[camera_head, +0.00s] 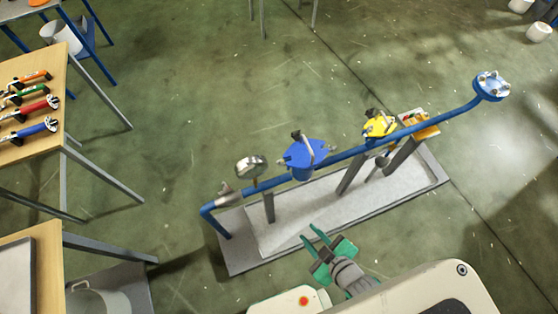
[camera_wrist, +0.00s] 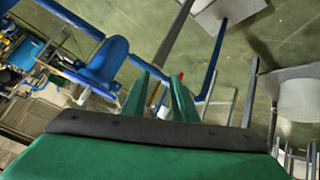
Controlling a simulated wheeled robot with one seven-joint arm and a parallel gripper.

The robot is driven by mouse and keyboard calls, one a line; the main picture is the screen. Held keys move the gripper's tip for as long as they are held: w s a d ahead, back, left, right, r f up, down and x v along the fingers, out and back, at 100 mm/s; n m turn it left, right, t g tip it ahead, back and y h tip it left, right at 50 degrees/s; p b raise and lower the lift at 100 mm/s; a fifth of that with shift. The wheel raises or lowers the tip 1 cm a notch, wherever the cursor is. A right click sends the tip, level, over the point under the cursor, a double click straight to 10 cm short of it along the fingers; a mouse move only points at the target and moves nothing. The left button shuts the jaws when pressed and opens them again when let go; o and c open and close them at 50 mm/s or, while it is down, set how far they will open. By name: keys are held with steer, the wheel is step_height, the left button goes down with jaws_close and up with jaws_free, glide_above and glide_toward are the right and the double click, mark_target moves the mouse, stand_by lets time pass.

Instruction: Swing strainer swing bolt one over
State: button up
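A blue pipe line (camera_head: 345,154) runs over a grey tray. On it sits a blue body with a flat blue cover (camera_head: 305,153) and grey metal parts on top. It looks like the strainer, but its separate swing bolts are too small to tell apart. A blue rounded body on a pipe (camera_wrist: 105,62) shows at the left in the wrist view. My green gripper (camera_head: 314,234) is open and empty, in front of the pipe line and below the blue cover in the picture. Its two fingers stand apart in the wrist view (camera_wrist: 160,85).
A yellow-topped fitting (camera_head: 379,126), a round gauge (camera_head: 251,166) and a blue end flange (camera_head: 490,86) are on the same line. Grey posts rise from the tray (camera_head: 240,257). A wooden table (camera_head: 40,145) with coloured-handled tools stands at left. Open floor lies behind the line.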

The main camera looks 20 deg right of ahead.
steer(key=w+d+n+g, duration=0.2)
steer(key=w+d, duration=0.3)
steer(key=n+g+y, duration=0.2)
steer(key=n+g, duration=0.2)
steer(key=n, duration=0.3)
glide_toward(279, 161)
steer(key=x, duration=1)
steer(key=shift+a+f, duration=0.15)
steer(key=shift+f, duration=0.1)
jaws_close()
